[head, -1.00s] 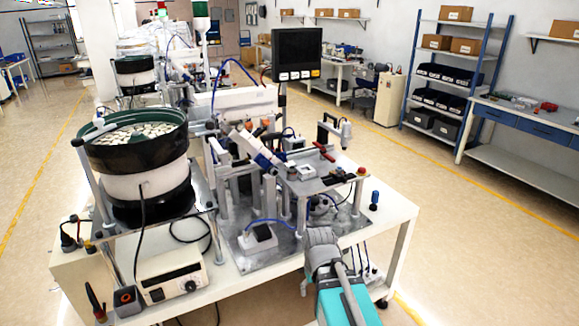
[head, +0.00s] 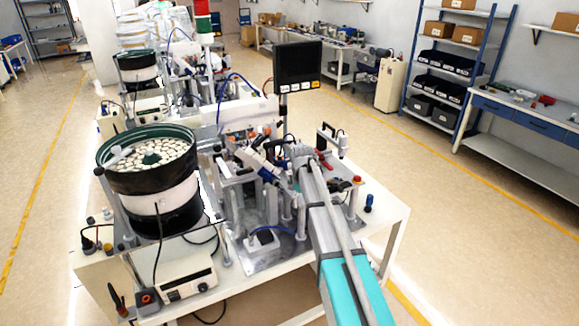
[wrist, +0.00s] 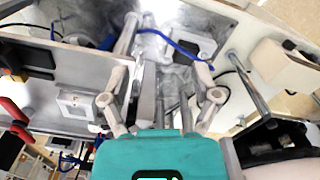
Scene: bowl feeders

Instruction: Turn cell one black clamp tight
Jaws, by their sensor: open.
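Cell one is the nearest station, with a metal fixture plate on a white bench. In the head view a small dark part (head: 342,184) shows beside my forearm near a red knob (head: 357,180); I cannot tell if it is the black clamp. My gripper (head: 301,153) is over the fixture, largely hidden by my own arm. In the wrist view the two grey fingers of my gripper (wrist: 160,80) are spread with nothing held between them.
A bowl feeder (head: 150,190) stands left of the fixture, with a control box (head: 176,284) in front. A black screen (head: 297,64) rises behind. A grey post-mounted device (head: 333,138) stands right of my gripper. The floor right of the bench is clear.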

